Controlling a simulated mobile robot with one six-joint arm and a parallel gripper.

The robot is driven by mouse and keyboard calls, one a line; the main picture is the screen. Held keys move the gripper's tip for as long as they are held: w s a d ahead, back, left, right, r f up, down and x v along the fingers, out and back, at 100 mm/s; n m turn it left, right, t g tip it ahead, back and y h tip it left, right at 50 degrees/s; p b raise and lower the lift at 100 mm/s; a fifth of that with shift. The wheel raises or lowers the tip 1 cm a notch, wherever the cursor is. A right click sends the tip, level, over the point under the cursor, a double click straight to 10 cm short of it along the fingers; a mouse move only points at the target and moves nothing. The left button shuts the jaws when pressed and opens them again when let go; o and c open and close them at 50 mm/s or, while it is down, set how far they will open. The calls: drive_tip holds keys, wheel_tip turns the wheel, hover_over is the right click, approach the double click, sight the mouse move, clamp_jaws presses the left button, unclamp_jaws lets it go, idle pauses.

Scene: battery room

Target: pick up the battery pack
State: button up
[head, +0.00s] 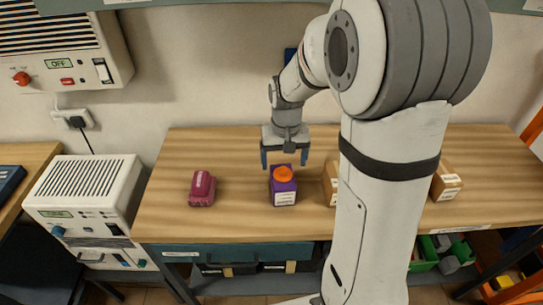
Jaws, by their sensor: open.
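My gripper (285,160) points down over the wooden table (240,141), open, with its two blue fingers apart. A purple box (284,189) with a round orange top and a white label stands upright just below and in front of the fingers. I see nothing held between them. A maroon block (202,189) with a raised top and a small label lies on the table to the left, apart from the gripper. I cannot tell from the picture which of these two is the battery pack.
A brown box (331,184) is partly hidden behind my arm, and another brown box (446,182) stands to its right. A white power unit (88,196) stands left of the table. A wall unit (68,46) hangs at upper left. The table's left front is clear.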

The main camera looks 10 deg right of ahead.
sight(282, 178)
drive_tip(key=shift+w+f, duration=0.55)
drive_tip(key=shift+w, duration=0.1)
drive_tip(key=f, duration=0.2)
drive_tip(key=f+p, duration=0.1)
drive_tip(key=f, duration=0.4)
drive_tip(key=shift+s+f+p, duration=0.3)
drive_tip(key=shift+f, duration=0.05)
drive_tip(key=shift+c, duration=0.4)
drive_tip(key=shift+r, duration=0.1)
drive_tip(key=c, duration=1.5)
drive_tip(key=shift+c, duration=0.2)
